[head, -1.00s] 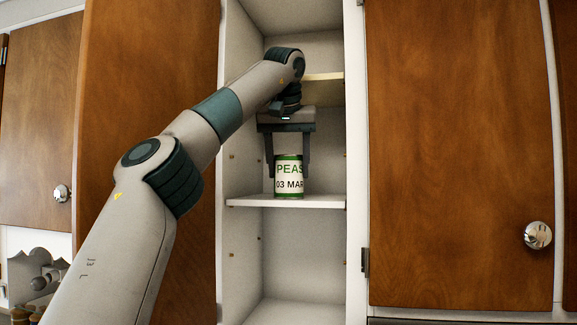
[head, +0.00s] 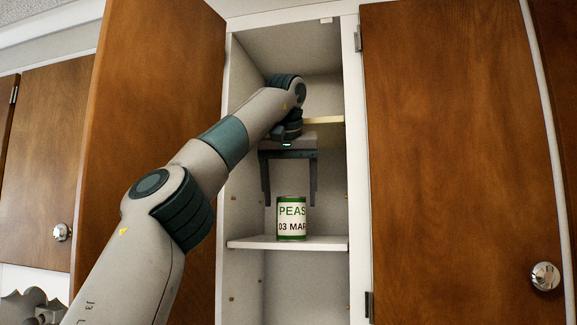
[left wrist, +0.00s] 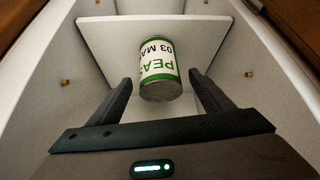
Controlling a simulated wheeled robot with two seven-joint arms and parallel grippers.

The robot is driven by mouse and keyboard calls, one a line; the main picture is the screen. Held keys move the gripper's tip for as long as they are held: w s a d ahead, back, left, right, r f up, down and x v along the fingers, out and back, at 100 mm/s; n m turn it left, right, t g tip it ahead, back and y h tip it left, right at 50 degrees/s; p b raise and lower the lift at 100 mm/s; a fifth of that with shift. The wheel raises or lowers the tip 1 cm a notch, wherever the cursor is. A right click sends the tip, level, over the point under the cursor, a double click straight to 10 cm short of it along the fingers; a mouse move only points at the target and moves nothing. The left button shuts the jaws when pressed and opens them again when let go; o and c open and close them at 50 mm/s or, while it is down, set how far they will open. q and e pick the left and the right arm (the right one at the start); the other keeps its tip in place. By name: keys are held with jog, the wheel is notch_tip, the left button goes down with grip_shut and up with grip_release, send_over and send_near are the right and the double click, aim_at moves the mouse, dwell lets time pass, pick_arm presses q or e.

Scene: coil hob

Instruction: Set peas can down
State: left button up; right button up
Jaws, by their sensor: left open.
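The peas can (head: 291,219), with a white label and green bands, stands upright on a white cupboard shelf (head: 250,242) in the head view. My left gripper (head: 290,200) is above the can, its fingers pointing down and spread wide. The fingertips end near the can's top, with a gap on each side. In the left wrist view the can (left wrist: 159,68) shows beyond the two open fingers (left wrist: 165,88), apart from both. My right gripper is not in view.
The cupboard is narrow, with side walls close to my left gripper. An upper shelf edge (head: 325,121) lies behind my wrist. An open wooden door (head: 150,100) stands at the left and a closed door (head: 455,160) at the right.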

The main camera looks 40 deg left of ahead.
pick_arm(q)
jog(key=v, duration=0.8)
jog(key=shift+d, duration=0.2)
jog(key=shift+s+r, duration=0.15)
dwell(0.4)
